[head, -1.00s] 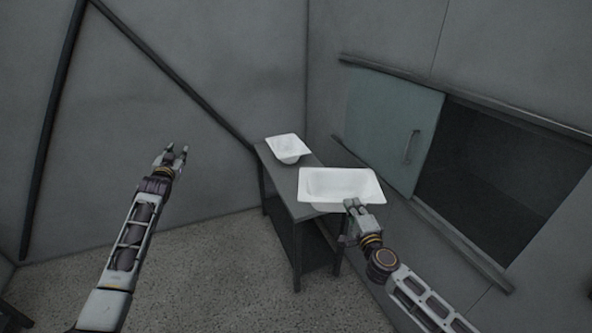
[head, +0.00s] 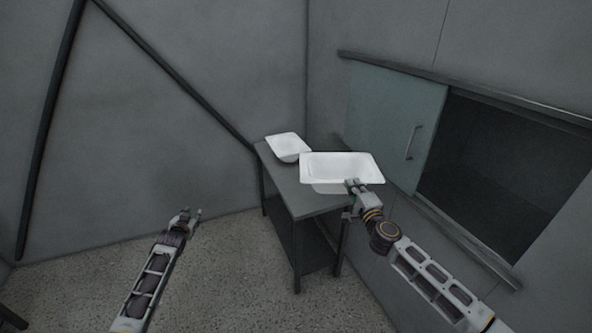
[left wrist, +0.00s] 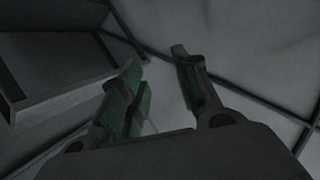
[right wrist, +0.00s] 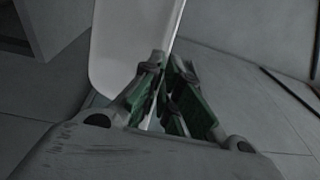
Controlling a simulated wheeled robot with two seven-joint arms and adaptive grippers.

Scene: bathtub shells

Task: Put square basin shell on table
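A white, roughly rectangular basin shell (head: 341,167) is over the near part of the dark table (head: 316,204). My right gripper (head: 353,186) is shut on its near rim, toward the right corner. The right wrist view shows the white rim (right wrist: 125,45) between the right fingers (right wrist: 168,65). The basin appears raised, but any contact with the table is hard to tell. A second, smaller and squarer white basin shell (head: 287,146) rests on the table's far end. My left gripper (head: 187,216) is open and empty, left of the table; its fingers are apart in the left wrist view (left wrist: 160,65).
A wall opening (head: 495,165) with a sliding greenish panel (head: 395,125) and lower rail lies to the right, close behind the table. The table has a lower shelf (head: 318,255). The floor (head: 235,265) left of the table is clear.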

